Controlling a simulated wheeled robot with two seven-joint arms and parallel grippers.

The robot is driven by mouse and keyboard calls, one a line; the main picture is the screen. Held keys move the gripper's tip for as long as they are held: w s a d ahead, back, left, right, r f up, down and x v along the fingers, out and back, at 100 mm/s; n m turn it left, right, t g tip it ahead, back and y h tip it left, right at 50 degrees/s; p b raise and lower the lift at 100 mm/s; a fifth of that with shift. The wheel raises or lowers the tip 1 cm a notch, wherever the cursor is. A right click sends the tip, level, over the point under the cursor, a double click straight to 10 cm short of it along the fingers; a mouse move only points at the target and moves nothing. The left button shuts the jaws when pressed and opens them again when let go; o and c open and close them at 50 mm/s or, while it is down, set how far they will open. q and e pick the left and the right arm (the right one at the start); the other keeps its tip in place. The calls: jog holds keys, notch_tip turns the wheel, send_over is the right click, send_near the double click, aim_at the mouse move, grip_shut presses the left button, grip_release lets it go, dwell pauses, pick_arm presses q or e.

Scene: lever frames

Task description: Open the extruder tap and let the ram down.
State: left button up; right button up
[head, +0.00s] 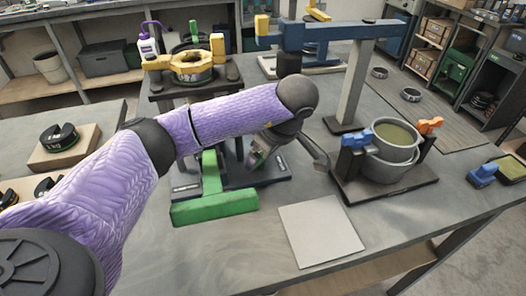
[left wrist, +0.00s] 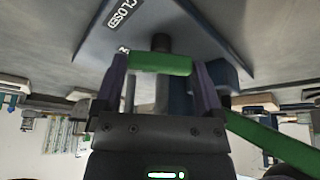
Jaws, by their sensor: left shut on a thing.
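My left gripper (head: 258,156) reaches in over the middle of the table, partly hidden by my purple arm. In the left wrist view its two fingers (left wrist: 163,72) are shut around a green tap handle (left wrist: 160,63), which sits on a short dark post (left wrist: 160,42). A dark base plate (left wrist: 190,35) beside it carries a label reading CLOSED. A green T-shaped bar (head: 213,205) lies low beside the gripper in the head view. The ram cannot be told apart with certainty. My right gripper is not in view.
A yellow ring fixture (head: 192,68) stands behind my arm. A blue beam (head: 330,32) on a grey post (head: 350,88) stands at the back. Grey pots (head: 388,172) with blue and orange clamps sit at right. A pale square plate (head: 320,232) lies flat in front.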

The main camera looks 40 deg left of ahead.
pick_arm(q)
jog(key=shift+r+n+g+p, duration=0.1)
jog(key=shift+n+g+p, duration=0.5)
jog(key=shift+n, duration=0.7)
jog(key=shift+w+n+p, duration=0.1)
jog(key=shift+n+p, duration=0.35)
jog(key=shift+n, duration=0.45)
jog(key=shift+w+n+g+h, duration=0.1)
jog(key=shift+n+g+h, duration=0.2)
jog(key=shift+n+g, duration=0.45)
jog(key=shift+n+p, duration=0.5)
jog(key=shift+n, duration=0.75)
jog(key=shift+w+n+g+h, duration=0.1)
jog(key=shift+n+g+h, duration=0.4)
jog(key=shift+n, duration=0.3)
jog(key=shift+a+n, duration=0.1)
jog(key=shift+n, duration=0.3)
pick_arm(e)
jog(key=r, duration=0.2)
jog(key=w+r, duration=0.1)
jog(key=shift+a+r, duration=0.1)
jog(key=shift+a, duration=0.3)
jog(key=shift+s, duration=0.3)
